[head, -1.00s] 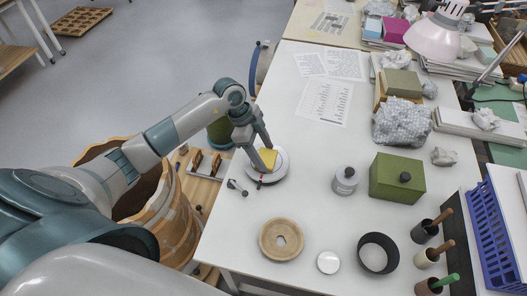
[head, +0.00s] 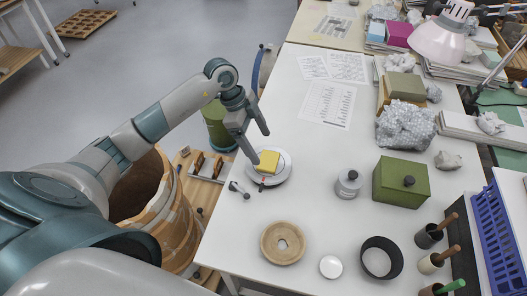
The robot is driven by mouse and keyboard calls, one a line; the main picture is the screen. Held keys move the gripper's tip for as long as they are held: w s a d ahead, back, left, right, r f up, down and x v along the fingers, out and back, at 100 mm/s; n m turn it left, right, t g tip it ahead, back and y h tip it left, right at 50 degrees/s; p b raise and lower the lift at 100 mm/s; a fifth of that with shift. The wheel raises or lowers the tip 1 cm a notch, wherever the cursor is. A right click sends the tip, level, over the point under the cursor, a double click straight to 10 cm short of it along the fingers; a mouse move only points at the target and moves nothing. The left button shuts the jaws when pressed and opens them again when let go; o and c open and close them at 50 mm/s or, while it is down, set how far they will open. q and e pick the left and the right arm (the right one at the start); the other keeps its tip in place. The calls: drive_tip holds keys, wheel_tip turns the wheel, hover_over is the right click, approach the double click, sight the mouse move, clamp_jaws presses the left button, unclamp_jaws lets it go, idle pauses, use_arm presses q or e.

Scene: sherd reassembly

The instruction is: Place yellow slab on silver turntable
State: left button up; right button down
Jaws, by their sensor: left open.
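The yellow slab (head: 267,162) lies on the silver turntable (head: 284,168), toward the left part of its round top. My left gripper (head: 261,147) is open and empty, just above and behind the slab, with its fingers spread apart. A small red-marked piece (head: 262,184) shows at the turntable's front edge. My right gripper is not in view.
A grey canister (head: 348,184) and a green box (head: 401,181) stand to the right. The table's middle is clear.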

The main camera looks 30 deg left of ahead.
use_arm(q)
drive_tip(key=b+v, duration=0.1)
drive_tip(key=v, duration=0.5)
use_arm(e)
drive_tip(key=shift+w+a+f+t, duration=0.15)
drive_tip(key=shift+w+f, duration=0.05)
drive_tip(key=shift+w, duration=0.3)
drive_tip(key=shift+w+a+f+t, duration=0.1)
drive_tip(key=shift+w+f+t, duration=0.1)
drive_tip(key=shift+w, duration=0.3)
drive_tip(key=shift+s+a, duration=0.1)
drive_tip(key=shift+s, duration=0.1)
